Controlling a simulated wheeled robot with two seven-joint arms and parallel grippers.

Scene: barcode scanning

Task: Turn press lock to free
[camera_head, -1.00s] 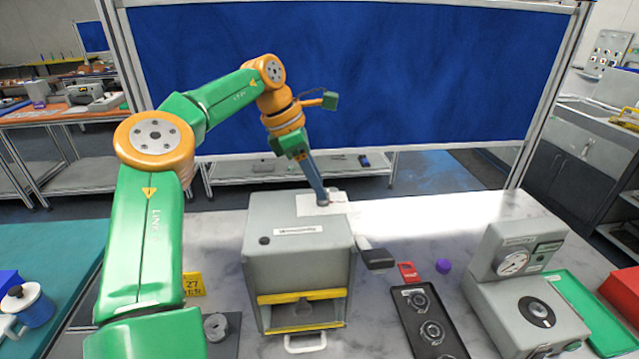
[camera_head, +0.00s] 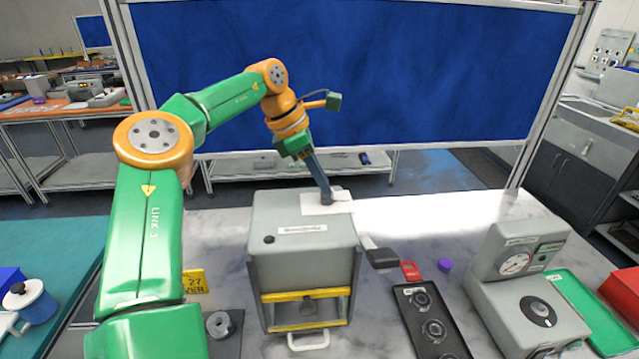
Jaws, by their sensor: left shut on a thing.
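A grey box-shaped press (camera_head: 302,255) stands on the marble table in the middle. It has a labelled top, a yellow-framed front opening and a black-ended lever (camera_head: 381,257) on its right side. My left gripper (camera_head: 326,198) reaches down to the back of its top, by a pale plate (camera_head: 340,206). It is shut on a small part there, probably the lock; the fingers hide most of it. My right gripper is not in view.
A red tag (camera_head: 410,270), a purple cap (camera_head: 445,265) and a black tray (camera_head: 432,325) with round parts lie right of the press. A grey gauge machine (camera_head: 520,285) and a green tray (camera_head: 595,315) are farther right. A grey disc part (camera_head: 219,324) and a yellow sign (camera_head: 193,282) are at left.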

